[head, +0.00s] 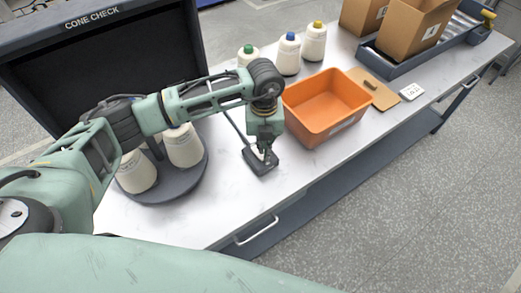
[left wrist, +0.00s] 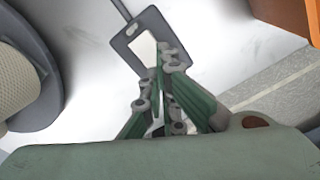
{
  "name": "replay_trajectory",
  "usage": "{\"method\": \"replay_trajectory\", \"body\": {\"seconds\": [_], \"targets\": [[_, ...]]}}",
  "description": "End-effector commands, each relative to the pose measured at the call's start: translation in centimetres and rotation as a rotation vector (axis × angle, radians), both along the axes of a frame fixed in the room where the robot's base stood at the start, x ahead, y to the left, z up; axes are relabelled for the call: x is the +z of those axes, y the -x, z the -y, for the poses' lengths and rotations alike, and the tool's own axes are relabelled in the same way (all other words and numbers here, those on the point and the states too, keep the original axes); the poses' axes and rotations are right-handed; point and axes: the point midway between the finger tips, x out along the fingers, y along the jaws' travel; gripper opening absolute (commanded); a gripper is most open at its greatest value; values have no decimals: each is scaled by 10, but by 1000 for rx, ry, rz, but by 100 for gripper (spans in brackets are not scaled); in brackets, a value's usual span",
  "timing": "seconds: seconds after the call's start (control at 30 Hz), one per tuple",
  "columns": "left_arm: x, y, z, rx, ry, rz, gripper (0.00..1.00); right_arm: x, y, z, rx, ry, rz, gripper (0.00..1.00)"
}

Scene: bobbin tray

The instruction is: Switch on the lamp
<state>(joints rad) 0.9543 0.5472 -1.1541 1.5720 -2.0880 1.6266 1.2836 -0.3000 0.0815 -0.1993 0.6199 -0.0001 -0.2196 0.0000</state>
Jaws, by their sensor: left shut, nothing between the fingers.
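A small dark block (head: 256,167) with a pale plate on it lies on the white table near the front edge; it looks like the lamp's switch. A thin dark rod or cord runs from it up-left behind my arm. My left gripper (head: 267,154) is shut and empty, pointing down over the block. In the left wrist view the block (left wrist: 128,46) lies beneath the fingertips (left wrist: 168,50), which cover part of the pale plate; I cannot tell if they touch it. The dark booth marked CONE CHECK (head: 100,70) stands behind. My right gripper is out of view.
A round dark tray (head: 178,188) with yarn cones is left of the block. An orange bin (head: 318,125) stands close on the right. Several cones with coloured tops stand behind it. Cardboard boxes (head: 415,35) are at the far right.

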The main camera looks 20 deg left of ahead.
Motion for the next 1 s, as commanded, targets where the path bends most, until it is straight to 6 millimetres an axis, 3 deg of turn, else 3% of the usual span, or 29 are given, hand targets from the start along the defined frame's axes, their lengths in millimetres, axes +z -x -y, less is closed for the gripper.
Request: {"method": "replay_trajectory", "body": {"seconds": [1.0], "targets": [[-6,0,0,0,0,0,0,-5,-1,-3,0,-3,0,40]]}}
